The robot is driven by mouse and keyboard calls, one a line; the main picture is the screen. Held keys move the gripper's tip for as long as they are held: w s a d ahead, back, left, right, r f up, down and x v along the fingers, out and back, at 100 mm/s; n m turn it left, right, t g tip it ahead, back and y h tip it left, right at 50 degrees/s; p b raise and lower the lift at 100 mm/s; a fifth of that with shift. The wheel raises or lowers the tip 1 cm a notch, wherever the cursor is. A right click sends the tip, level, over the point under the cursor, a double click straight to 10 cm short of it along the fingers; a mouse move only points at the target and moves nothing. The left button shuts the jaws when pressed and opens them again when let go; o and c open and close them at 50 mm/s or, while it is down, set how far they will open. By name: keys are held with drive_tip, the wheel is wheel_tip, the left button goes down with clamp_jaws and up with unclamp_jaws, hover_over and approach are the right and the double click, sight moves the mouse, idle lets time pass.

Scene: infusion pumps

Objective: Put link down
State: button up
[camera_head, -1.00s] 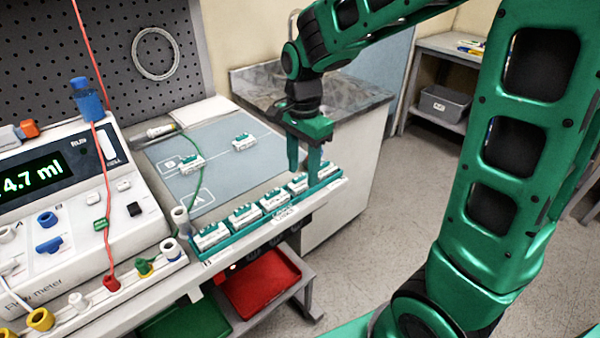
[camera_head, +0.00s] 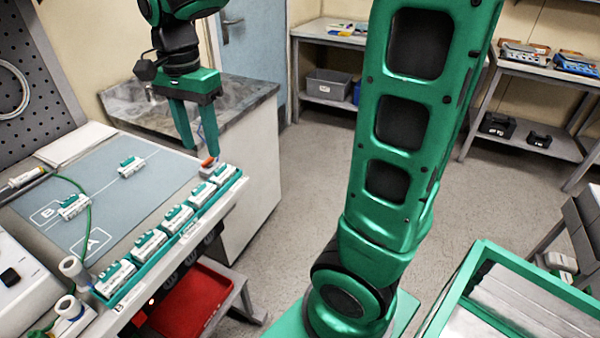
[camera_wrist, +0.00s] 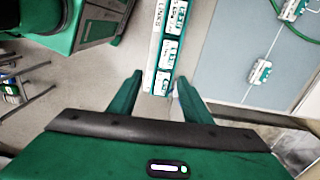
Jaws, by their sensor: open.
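Several white-and-green links (camera_head: 178,217) stand in a row in a narrow green tray (camera_head: 127,297) at the front edge of the bench. Two more links lie on the blue-grey mat, one by the B mark (camera_head: 73,206) and one farther back (camera_head: 130,166); both also show in the wrist view. My gripper (camera_head: 202,151) is open and empty, pointing down over the far end of the tray. In the wrist view its fingertips (camera_wrist: 158,77) are apart, with the end link (camera_wrist: 161,83) seen between them and nothing held.
A small orange item (camera_head: 208,161) shows close by the right fingertip; I cannot tell what it is. A red bin (camera_head: 195,305) is below the bench edge. A grey counter (camera_head: 235,95) stands behind. A green-edged tray (camera_head: 480,250) is at right.

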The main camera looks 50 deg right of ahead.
drive_tip(key=s+d+f+n, duration=0.3)
drive_tip(key=s+d, duration=0.4)
drive_tip(key=s, duration=0.4)
drive_tip(key=s+d+f+n, duration=0.4)
drive_tip(key=s+d, duration=0.4)
drive_tip(key=s, duration=0.3)
drive_tip(key=shift+f, duration=0.5)
drive_tip(key=shift+s+d, duration=0.1)
